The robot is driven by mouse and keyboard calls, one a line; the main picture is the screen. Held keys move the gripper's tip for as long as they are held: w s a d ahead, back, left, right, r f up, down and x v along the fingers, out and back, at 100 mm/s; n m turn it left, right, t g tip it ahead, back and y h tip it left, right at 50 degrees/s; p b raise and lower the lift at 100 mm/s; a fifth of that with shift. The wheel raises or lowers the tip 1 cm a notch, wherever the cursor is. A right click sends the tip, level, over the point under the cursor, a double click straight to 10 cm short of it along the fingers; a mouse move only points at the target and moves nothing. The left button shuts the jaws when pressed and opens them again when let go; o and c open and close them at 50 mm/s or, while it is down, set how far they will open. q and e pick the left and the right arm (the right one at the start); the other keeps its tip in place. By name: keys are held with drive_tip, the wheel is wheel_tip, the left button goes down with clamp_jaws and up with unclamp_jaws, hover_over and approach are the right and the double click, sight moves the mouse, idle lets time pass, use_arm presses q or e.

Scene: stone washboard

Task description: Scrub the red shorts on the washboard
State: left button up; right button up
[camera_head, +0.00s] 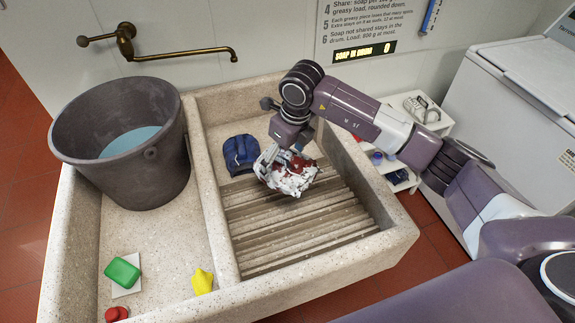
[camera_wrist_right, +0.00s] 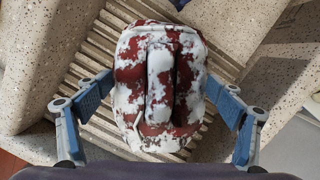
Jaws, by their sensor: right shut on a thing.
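The red shorts (camera_head: 292,179) are a folded bundle covered with patches of white foam. They sit at the upper end of the ribbed stone washboard (camera_head: 300,232), in the right basin. My right gripper (camera_head: 271,160) is shut on the bundle from above. In the right wrist view the shorts (camera_wrist_right: 160,85) fill the middle between the two blue-padded fingers (camera_wrist_right: 161,88), with the washboard ridges (camera_wrist_right: 88,62) behind them. I cannot tell whether the underside of the bundle touches the ridges. My left gripper is not in view.
A folded blue garment (camera_head: 240,154) lies behind the washboard. The left basin holds a dark bucket of water (camera_head: 120,180), a green block (camera_head: 122,272), a yellow item (camera_head: 202,281) and a red item (camera_head: 117,314). A brass tap (camera_head: 185,55) is above. The lower washboard is clear.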

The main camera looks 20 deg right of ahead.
sight(282, 160)
drive_tip(key=w+f+m, duration=0.1)
drive_tip(key=m, duration=0.1)
drive_tip(key=w+f+m+b, duration=0.1)
drive_tip(key=w+f+m+h, duration=0.1)
drive_tip(key=m, duration=0.1)
drive_tip(key=shift+d+f+m+b, duration=0.3)
drive_tip(key=shift+f, duration=0.1)
drive_tip(key=shift+s+f+b, duration=0.25)
drive_tip(key=shift+f+b, duration=0.3)
drive_tip(key=shift+f, duration=0.6)
drive_tip(key=shift+s+f+b, duration=0.25)
drive_tip(key=shift+f+b, duration=0.35)
drive_tip(key=shift+f, duration=0.5)
drive_tip(key=shift+s+f+b, duration=0.25)
drive_tip(key=shift+f+b, duration=0.3)
drive_tip(key=shift+f, duration=0.6)
drive_tip(key=shift+s+f+b, duration=0.2)
drive_tip(key=shift+f+b, duration=0.35)
drive_tip(key=shift+f, duration=0.3)
